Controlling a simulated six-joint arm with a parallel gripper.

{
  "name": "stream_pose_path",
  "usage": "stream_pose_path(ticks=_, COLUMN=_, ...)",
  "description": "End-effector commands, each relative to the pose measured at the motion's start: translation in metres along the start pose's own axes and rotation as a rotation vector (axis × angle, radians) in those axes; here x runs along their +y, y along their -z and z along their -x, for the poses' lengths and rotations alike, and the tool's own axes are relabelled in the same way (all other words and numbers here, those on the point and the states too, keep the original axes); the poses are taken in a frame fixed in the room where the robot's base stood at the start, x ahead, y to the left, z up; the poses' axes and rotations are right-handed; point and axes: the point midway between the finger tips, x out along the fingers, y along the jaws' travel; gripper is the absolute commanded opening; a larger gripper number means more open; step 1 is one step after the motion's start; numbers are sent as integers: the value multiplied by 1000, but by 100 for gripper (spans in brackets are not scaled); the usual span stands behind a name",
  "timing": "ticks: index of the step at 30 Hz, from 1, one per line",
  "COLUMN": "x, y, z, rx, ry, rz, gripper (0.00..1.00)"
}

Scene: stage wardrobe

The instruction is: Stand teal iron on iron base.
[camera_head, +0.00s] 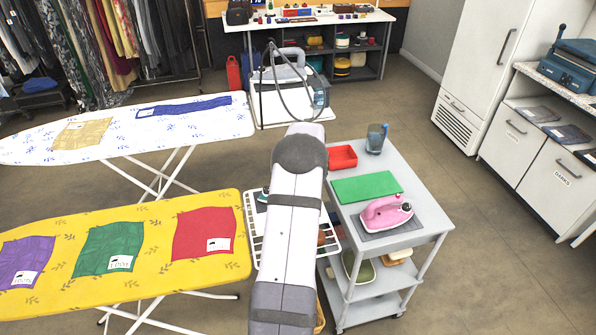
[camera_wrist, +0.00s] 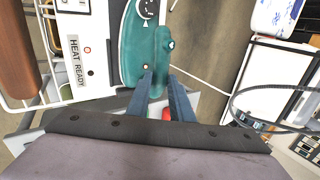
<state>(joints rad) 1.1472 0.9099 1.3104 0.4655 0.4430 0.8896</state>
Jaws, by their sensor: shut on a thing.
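The teal iron (camera_wrist: 139,46) is at the top middle of the wrist view, with a round dial on it. My gripper (camera_wrist: 160,82) is shut on the teal handle, one blue-grey finger on each side. In the head view my arm hides the gripper and most of the iron; a small teal patch (camera_head: 262,197) shows left of the arm. Left of the iron in the wrist view is a white unit (camera_wrist: 77,28) marked "HEAT READY", which may be the iron base. Whether the iron touches it I cannot tell.
A white wire rack (camera_head: 254,239) lies beside my arm. The grey cart (camera_head: 412,238) at right holds a pink iron (camera_head: 386,213), green cloth, red tray and cup. A yellow ironing board (camera_head: 155,232) stands left. A corded steam station (camera_head: 283,77) is behind.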

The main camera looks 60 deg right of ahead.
Motion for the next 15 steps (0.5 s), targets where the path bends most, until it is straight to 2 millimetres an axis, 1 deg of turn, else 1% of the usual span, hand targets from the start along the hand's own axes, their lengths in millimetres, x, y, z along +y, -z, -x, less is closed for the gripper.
stream_pose_path(ticks=1, x=-1, y=0, z=-1, rx=2, ry=5, rz=0, gripper=0)
stream_pose_path(ticks=2, x=1, y=0, z=-1, rx=0, ry=0, rz=0, gripper=27)
stream_pose_path(ticks=3, x=1, y=0, z=-1, rx=0, ry=0, rz=0, gripper=37)
stream_pose_path(ticks=4, x=1, y=0, z=-1, rx=0, ry=0, rz=0, gripper=39)
stream_pose_path(ticks=15, x=-1, y=0, z=2, rx=0, ry=0, rz=0, gripper=39)
